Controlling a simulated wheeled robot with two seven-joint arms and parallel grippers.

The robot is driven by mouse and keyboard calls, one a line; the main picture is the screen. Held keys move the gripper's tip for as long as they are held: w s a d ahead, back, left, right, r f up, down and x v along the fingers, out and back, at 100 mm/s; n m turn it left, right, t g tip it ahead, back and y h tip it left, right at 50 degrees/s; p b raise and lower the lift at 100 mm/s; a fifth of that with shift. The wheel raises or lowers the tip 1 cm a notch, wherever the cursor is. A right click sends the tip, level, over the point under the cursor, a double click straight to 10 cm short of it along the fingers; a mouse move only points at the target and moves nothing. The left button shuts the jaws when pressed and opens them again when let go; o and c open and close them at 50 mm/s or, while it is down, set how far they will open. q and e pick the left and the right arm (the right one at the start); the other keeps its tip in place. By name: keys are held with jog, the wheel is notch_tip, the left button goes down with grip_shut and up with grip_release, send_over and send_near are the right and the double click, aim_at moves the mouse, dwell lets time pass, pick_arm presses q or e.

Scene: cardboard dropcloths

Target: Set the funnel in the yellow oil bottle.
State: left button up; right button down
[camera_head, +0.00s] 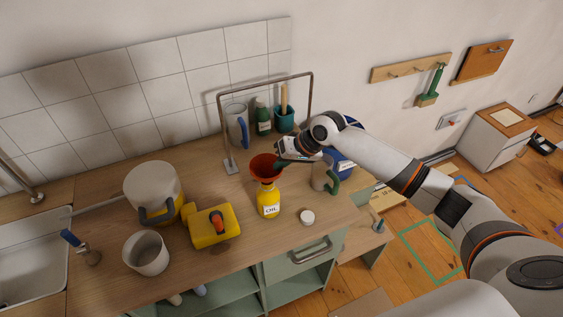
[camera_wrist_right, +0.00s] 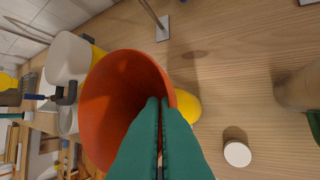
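The orange-red funnel (camera_head: 264,168) is upright over the yellow oil bottle (camera_head: 268,204), which stands on the wooden worktop with its OIL label showing. The funnel's lower end meets the bottle's top in the head view; I cannot tell whether the spout is inside the neck. My right gripper (camera_head: 281,163) is at the funnel's right rim. In the right wrist view its green fingers (camera_wrist_right: 158,112) are closed together on the rim of the funnel (camera_wrist_right: 110,100). Part of the yellow bottle (camera_wrist_right: 187,106) shows behind the funnel. My left gripper is not in view.
A white cap (camera_head: 307,217) lies right of the bottle. A metal frame (camera_head: 265,87) rises behind. A mug (camera_head: 322,177) stands beneath my right arm.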

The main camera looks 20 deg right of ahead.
jog(key=c, duration=2.1)
grip_release()
jog(key=shift+f, duration=0.1)
jog(key=shift+c, duration=0.2)
jog(key=o, duration=0.5)
jog(key=shift+o, duration=0.2)
jog(key=b+v, duration=0.3)
jog(key=v, duration=0.9)
